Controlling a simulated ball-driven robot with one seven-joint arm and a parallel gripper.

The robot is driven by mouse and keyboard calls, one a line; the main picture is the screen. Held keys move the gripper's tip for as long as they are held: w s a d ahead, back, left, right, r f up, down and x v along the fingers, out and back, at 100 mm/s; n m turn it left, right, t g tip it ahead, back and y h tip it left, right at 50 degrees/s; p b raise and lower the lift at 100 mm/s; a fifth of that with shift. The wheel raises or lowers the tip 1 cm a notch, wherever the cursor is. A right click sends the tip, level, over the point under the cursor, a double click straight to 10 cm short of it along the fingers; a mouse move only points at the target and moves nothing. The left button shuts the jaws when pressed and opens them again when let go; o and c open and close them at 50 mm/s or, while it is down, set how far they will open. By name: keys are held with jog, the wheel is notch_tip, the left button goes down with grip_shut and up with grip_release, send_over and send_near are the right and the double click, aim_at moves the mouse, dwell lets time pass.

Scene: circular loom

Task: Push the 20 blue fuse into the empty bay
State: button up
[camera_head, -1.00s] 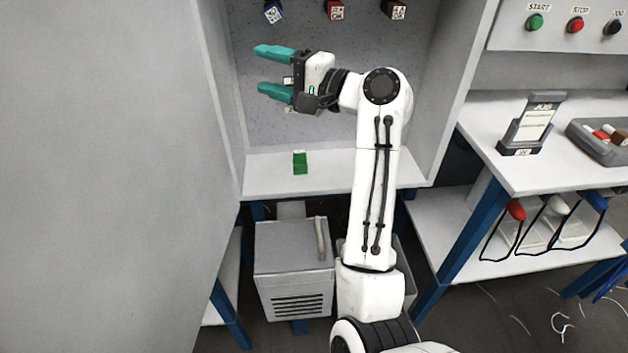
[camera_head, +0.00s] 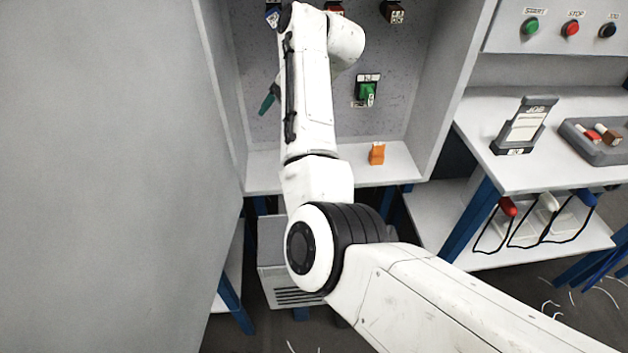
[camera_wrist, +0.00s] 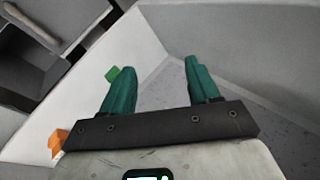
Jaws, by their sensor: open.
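A blue piece (camera_head: 272,16) with a white marked label is at the top left of the speckled back panel (camera_head: 415,75), partly cut off and beside my arm. I cannot tell whether it is the 20 blue fuse. My gripper (camera_wrist: 158,66) is open and empty in the wrist view, its two teal fingers apart over the white shelf and panel. In the head view only one teal finger (camera_head: 267,104) shows left of my arm. An empty bay cannot be made out; my arm covers much of the panel.
An orange block (camera_head: 377,154) stands on the cabinet shelf (camera_head: 405,165). A green piece (camera_head: 367,92) sits on the panel; red and black pieces are above. The cabinet's side walls (camera_head: 455,85) bound the space.

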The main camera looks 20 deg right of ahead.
jog(key=s+f+n+g+h+p, duration=0.2)
jog(key=s+f+n+p, duration=0.1)
jog(key=s, duration=0.5)
jog(key=s+f+n+g+h+p, duration=0.2)
jog(key=s+f+n+p, duration=0.1)
jog(key=s, duration=0.5)
jog(key=shift+s+d+f+n+h+p, duration=0.2)
jog(key=shift+d+f+n+h+p, duration=0.2)
jog(key=shift+p, duration=0.4)
